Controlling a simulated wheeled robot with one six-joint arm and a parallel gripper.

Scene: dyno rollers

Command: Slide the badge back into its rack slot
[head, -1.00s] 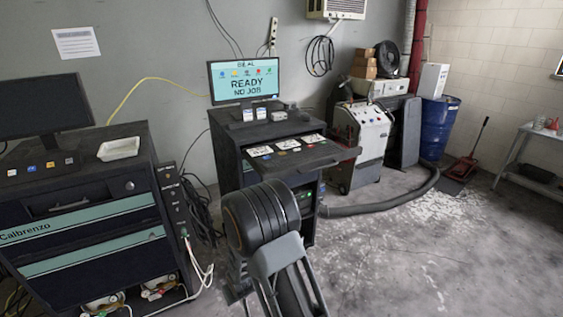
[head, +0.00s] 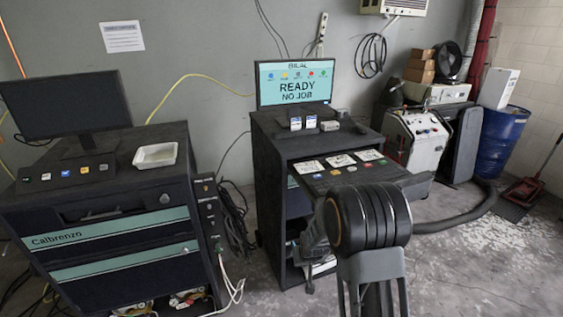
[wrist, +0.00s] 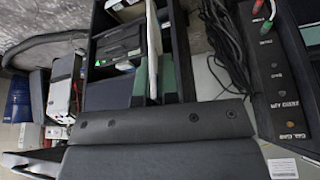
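The dark cabinet (head: 272,160) stands mid-picture in the head view, its pull-out shelf (head: 405,180) extended. White cards (head: 340,160) lie in a row on the shelf, with small coloured tags (head: 320,176) in front. Two small blue-and-white upright pieces (head: 295,123) stand on the cabinet top. I cannot tell which piece is the badge or its rack slot. My arm rises in front of the shelf and hides part of it. My gripper's fingers show in neither view. The wrist view looks upside down at the cabinet's open compartments (wrist: 115,50), with a dark slab (wrist: 160,145) across the bottom.
A second console (head: 110,225) with a monitor (head: 65,103) and white tray (head: 155,155) stands left. A screen (head: 297,82) reads READY, NO JOB. A white machine (head: 418,140), thick hose (head: 455,222) and blue drum (head: 500,140) are right. Bare floor (head: 480,275) lies at lower right.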

